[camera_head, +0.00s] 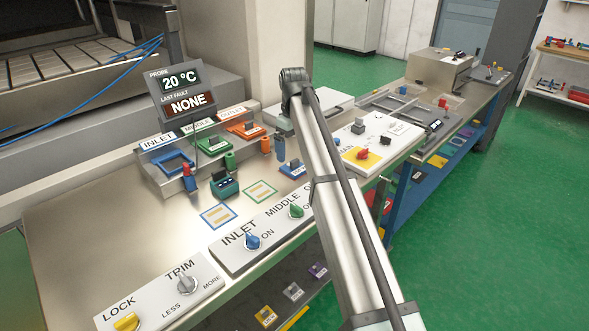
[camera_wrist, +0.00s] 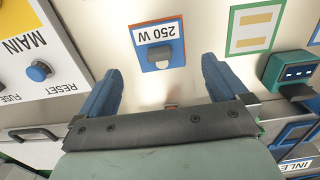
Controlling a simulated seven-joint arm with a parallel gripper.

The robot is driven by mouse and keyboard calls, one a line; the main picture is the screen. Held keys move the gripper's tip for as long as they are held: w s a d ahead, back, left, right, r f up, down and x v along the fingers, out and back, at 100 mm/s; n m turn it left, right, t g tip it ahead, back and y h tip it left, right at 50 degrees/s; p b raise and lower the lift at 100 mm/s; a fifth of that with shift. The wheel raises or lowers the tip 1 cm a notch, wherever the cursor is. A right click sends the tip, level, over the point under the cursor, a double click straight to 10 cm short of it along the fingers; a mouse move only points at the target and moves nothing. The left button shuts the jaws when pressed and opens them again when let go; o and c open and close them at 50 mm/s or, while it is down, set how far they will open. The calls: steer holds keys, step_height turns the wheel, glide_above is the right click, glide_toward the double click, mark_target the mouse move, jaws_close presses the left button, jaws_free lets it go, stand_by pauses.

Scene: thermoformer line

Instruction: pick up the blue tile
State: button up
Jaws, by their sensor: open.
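The blue tile (camera_wrist: 154,58), with a white "250 W" label and a grey knob, lies flat on the metal bench in the wrist view. In the head view the blue tile (camera_head: 291,170) shows just left of my arm, which partly covers it. My gripper (camera_wrist: 161,66) is open and empty in the wrist view, with one blue finger on each side of the tile in the picture. The tile lies ahead of the fingertips, and I see no contact.
A green-bordered square (camera_wrist: 252,28) and a green block (camera_wrist: 290,71) lie right of the tile in the wrist view. The MAIN/RESET panel (camera_wrist: 60,38) is on its left. In the head view, a knob panel (camera_head: 232,249) runs along the bench's front; bare metal (camera_head: 110,230) lies left.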

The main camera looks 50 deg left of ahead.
mark_target(295, 160)
steer(key=shift+d+f, duration=0.2)
steer(key=shift+f, duration=2.55)
steer(key=shift+c, duration=0.2)
steer(key=c, duration=1.1)
steer(key=shift+r, duration=0.1)
